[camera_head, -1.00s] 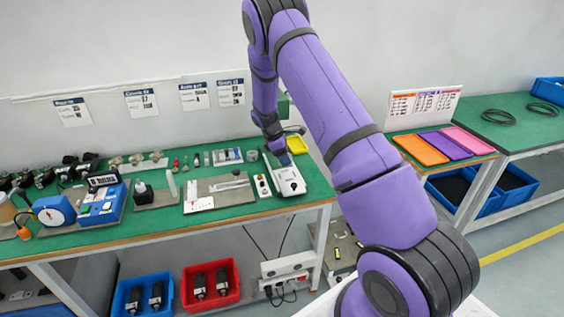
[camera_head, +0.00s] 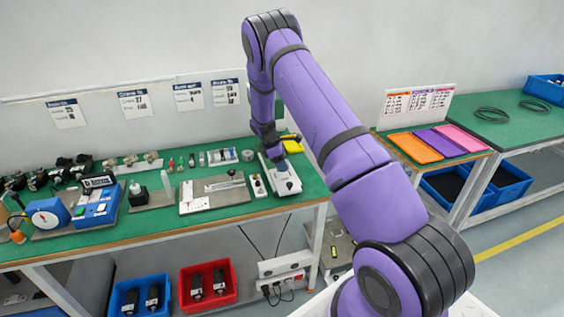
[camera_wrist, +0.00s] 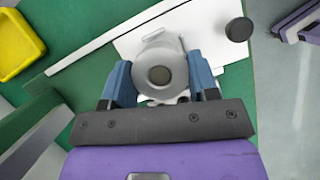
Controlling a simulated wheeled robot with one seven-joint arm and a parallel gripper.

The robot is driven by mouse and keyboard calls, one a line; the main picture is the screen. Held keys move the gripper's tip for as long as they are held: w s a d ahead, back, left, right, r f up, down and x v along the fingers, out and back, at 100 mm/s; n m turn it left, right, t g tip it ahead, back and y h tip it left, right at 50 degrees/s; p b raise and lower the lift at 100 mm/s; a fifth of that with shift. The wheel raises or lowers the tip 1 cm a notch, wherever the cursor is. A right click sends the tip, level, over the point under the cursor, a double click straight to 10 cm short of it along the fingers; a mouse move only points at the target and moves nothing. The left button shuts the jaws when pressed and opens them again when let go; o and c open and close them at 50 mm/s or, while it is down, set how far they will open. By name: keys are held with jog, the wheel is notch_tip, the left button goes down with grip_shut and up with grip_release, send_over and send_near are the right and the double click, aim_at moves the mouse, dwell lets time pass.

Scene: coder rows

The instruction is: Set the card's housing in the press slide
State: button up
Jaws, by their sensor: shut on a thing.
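My gripper (camera_wrist: 160,82) is shut on a round light-grey housing (camera_wrist: 160,54) with a dark centre, held between its two blue fingers in the wrist view. The white press (camera_wrist: 205,30) lies beneath and beyond the housing, with a round dark knob (camera_wrist: 239,29) to the right. In the head view, the white press (camera_head: 287,185) stands near the bench's right end and my gripper (camera_head: 276,157) is at its back end. The housing is too small to make out there. I cannot tell whether it touches the slide.
A yellow tray (camera_wrist: 18,45) lies left of the press. A narrow white block (camera_head: 258,186) stands close on its left in the head view. A plate with a metal tool (camera_head: 215,190), a blue device (camera_head: 97,205) and several small parts fill the green bench (camera_head: 160,225) farther left.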

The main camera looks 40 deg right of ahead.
jog(key=shift+f, duration=0.1)
dwell(0.6)
jog(key=shift+f, duration=0.9)
jog(key=shift+f, duration=0.1)
jog(key=shift+f, duration=0.25)
jog(key=shift+f, duration=0.3)
dwell(0.8)
jog(key=o, duration=1.1)
jog(key=shift+s, duration=0.15)
jog(key=shift+c, duration=0.2)
jog(key=v, duration=1.1)
